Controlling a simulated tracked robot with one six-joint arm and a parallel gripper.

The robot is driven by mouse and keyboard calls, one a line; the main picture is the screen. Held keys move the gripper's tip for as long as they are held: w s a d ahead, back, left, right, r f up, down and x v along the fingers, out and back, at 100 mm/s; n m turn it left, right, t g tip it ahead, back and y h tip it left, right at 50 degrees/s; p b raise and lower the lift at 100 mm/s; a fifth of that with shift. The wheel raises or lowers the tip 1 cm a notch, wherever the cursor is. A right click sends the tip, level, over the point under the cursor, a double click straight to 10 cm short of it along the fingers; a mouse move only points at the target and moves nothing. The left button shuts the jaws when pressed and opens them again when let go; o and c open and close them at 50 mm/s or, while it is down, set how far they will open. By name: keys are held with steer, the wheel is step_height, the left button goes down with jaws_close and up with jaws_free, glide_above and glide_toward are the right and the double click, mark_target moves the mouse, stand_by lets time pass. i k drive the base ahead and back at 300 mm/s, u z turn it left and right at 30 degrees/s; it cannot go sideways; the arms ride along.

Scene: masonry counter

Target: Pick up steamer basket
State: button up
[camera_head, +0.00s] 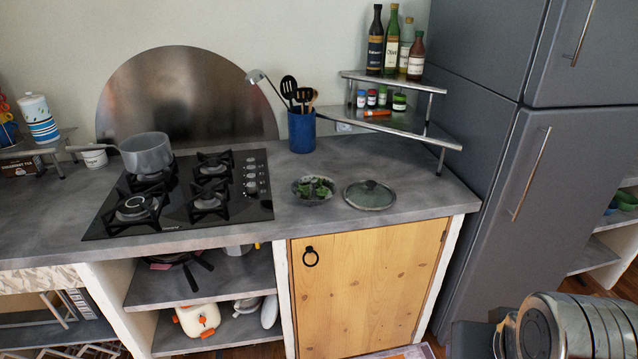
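The steamer basket (314,198) appears to be the shallow round dark metal dish on the grey counter, just right of the stove. It sits upright, with green leafy pieces inside it. A round glass lid (370,196) with a dark rim and knob lies flat on the counter to its right, close beside it. My gripper is not visible; only a ringed metal cylinder, which seems to be part of my arm, shows at the bottom right, well away from the basket.
A gas stove (196,199) with a grey saucepan (146,153) is left of the basket. A blue utensil holder (301,131) stands behind it. A corner shelf (405,121) with bottles and jars is at the back right, beside a grey fridge (530,150). The counter's front strip is clear.

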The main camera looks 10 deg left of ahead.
mark_target(314, 190)
steer(key=i, duration=1.45)
steer(key=u, duration=3.9)
